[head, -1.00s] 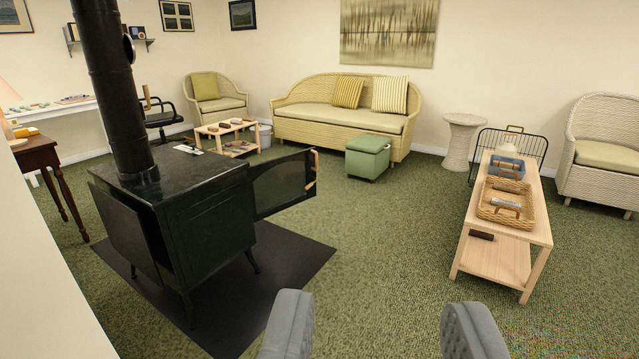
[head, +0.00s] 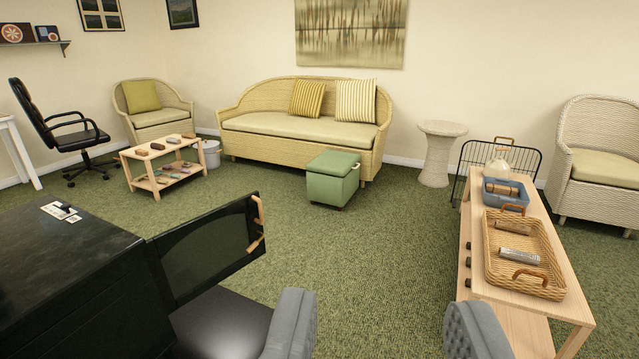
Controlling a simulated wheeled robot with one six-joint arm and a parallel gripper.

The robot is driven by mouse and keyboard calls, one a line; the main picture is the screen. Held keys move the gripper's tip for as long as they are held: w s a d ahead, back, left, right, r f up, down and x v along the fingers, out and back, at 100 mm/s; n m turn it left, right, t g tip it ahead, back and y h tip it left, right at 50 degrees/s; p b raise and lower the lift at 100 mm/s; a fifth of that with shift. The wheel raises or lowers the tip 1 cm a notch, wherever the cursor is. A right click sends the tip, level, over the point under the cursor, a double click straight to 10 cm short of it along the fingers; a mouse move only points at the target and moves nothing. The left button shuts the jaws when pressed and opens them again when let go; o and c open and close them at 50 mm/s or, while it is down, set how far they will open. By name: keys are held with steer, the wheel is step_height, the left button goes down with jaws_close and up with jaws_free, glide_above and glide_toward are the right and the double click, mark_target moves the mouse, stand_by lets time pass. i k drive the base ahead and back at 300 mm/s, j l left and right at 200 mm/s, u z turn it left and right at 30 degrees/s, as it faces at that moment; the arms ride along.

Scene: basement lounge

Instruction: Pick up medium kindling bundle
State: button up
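I cannot tell for sure which thing is the medium kindling bundle. Several small brown, grey and reddish pieces lie on both levels of a low two-tier wooden table (head: 190,150) at the back left, too small to identify. A brown roll-like piece (head: 502,189) lies in a blue bin on the long wooden bench at right. A pale grey roll (head: 517,256) lies in the wicker basket (head: 551,238) in front of it. My gripper (head: 382,325) is open and empty at the bottom of the view, its grey fingers wide apart, far from these things.
The black stove (head: 60,265) stands close at lower left, its door (head: 210,250) swung open toward the middle. A green ottoman (head: 332,180) stands before the wicker sofa (head: 290,122). The wooden bench (head: 562,270) bounds the right. Green carpet between stove and bench is clear.

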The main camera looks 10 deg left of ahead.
mark_target(141, 153)
steer(key=i, duration=3.55)
steer(key=i+u, duration=0.35)
steer(key=i, duration=0.15)
steer(key=i+l+u, duration=0.15)
steer(key=i+u, duration=0.2)
steer(key=i, duration=0.15)
steer(key=i+l+u, duration=0.35)
steer(key=i, duration=0.15)
steer(key=i+j+u, duration=0.25)
steer(key=i+u, duration=0.6)
steer(key=i, duration=0.25)
steer(key=i+j+z, duration=0.15)
steer(key=i+j, duration=0.15)
steer(key=i+j+z, duration=0.1)
steer(key=i+j, duration=0.2)
steer(key=i+j+z, duration=0.15)
steer(key=j, duration=0.35)
steer(key=i+j+z, duration=0.1)
steer(key=i+j, duration=0.25)
steer(key=j, duration=0.1)
